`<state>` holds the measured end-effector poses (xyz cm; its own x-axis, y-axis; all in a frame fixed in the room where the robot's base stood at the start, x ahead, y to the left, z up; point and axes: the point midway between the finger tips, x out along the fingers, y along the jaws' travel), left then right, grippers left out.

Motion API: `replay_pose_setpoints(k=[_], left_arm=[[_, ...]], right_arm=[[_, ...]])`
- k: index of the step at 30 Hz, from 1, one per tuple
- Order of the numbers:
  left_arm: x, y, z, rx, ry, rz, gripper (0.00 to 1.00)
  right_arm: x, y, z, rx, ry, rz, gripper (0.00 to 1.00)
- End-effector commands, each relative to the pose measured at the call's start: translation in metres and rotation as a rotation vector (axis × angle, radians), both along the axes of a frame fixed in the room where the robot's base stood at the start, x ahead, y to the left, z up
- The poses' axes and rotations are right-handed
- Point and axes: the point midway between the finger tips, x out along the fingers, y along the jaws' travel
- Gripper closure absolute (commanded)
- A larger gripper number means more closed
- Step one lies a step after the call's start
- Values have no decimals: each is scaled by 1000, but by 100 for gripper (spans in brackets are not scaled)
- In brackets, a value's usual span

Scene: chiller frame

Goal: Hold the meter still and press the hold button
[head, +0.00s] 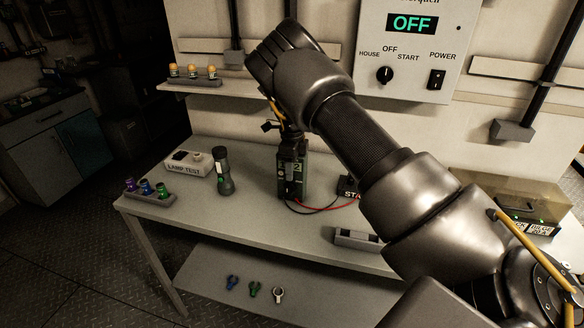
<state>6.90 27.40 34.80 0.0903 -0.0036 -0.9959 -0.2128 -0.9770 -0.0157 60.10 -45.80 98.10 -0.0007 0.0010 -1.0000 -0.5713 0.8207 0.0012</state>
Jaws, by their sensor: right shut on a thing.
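The meter (300,182), a dark green and black upright box, stands on the grey workbench (258,222) near the back wall. Red and black leads run from its base to the right. My right arm reaches in from the right, and my right gripper (290,143) is shut on the meter at its upper part. The gripper covers part of the meter's top and front. The hold button cannot be made out. My left gripper is not in view.
A dark torch (224,172) and a white lamp test box (190,164) stand left of the meter. A rack (153,195) of coloured fuses sits at the left edge. A control panel (415,50) reading OFF hangs above.

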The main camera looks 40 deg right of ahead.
Motion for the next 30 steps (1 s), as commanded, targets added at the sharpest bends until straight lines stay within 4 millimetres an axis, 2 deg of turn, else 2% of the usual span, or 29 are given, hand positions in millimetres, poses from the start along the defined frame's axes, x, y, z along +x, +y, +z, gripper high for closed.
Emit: replay_pose_setpoints(k=[13, 22, 30], left_arm=[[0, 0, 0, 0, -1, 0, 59], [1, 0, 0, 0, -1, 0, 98], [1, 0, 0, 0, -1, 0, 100]], right_arm=[[0, 0, 0, -1, -1, 0, 92], [0, 0, 0, -1, -1, 0, 92], [0, 0, 1, -1, -1, 0, 92]])
